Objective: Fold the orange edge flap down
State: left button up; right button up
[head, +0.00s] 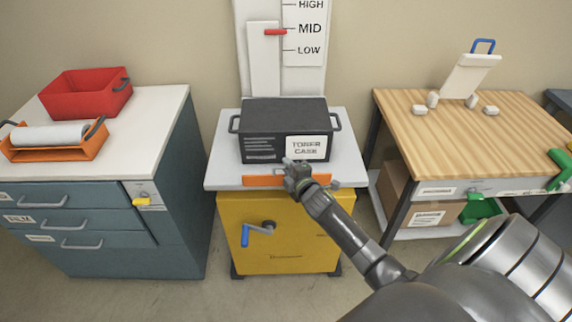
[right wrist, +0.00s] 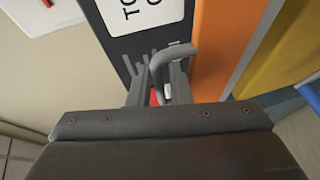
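The orange edge flap (head: 262,181) runs along the front edge of the grey top of the yellow cabinet, in front of the black toner case (head: 270,117). Its right part is hidden behind my right gripper (head: 297,172). In the right wrist view the flap (right wrist: 218,38) is a broad orange band beside the toner case (right wrist: 128,47). I cannot tell its exact tilt. My right gripper's fingers (right wrist: 158,88) look apart, with a gap between them. A grey curved handle (right wrist: 180,57) shows just beyond the fingers; I cannot tell whether they touch it. My left gripper is out of view.
The yellow cabinet (head: 283,220) has a blue-handled crank (head: 255,234) on its front. A height board (head: 305,60) with a red marker stands behind. A drawer unit (head: 85,215) is at left and a wooden table (head: 430,125) at right. Floor gaps separate them.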

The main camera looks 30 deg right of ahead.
jog(key=shift+x, duration=0.95)
jog(key=shift+c, duration=0.5)
grip_shut()
